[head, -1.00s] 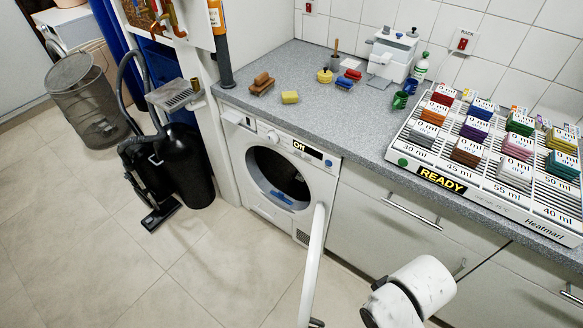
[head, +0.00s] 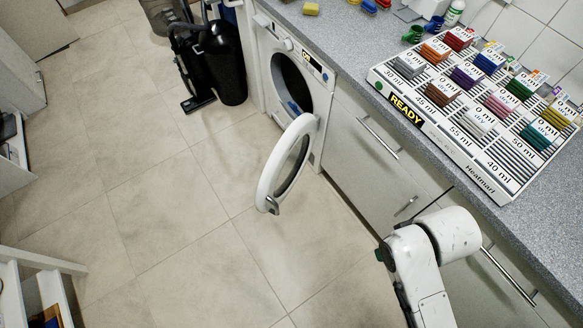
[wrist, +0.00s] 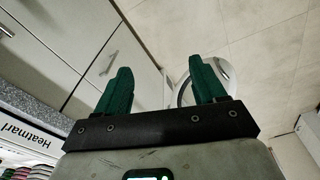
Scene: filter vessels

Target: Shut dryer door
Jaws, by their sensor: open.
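The dryer (head: 322,103) stands under the counter in the head view, with its dark drum opening bare. Its round white door (head: 267,185) is swung wide open, out over the floor, with a grey latch at its free edge. In the wrist view part of the door's white ring (wrist: 230,73) shows beyond the right finger, which hides some of it. My gripper (wrist: 162,85) has two green fingers spread apart with nothing between them. It is apart from the door. The head view shows my white arm at the lower right, but not the fingers.
Grey cabinets (head: 365,160) with bar handles run right of the dryer. The counter (head: 555,205) carries a labelled rack (head: 450,140). A black vacuum cleaner (head: 220,65) stands left of the dryer. A white shelf (head: 30,258) is at the lower left. The tiled floor between is clear.

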